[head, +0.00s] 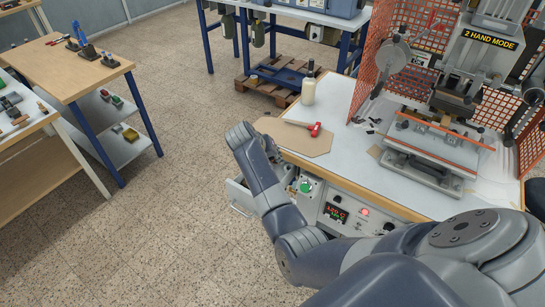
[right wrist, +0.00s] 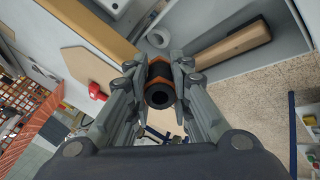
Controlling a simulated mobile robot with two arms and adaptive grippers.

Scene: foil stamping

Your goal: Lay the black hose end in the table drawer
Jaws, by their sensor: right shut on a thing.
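The black hose end (right wrist: 160,95) shows in the right wrist view as a short dark tube with a round opening and orange-brown parts beside it. My right gripper (right wrist: 160,80) is shut on it, with a finger on each side. The table drawer (head: 238,196) is pulled open at the left side of the work table. In the head view my right arm hides the hose end and part of the drawer. My left gripper is not in view.
Open floor lies left of the drawer.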

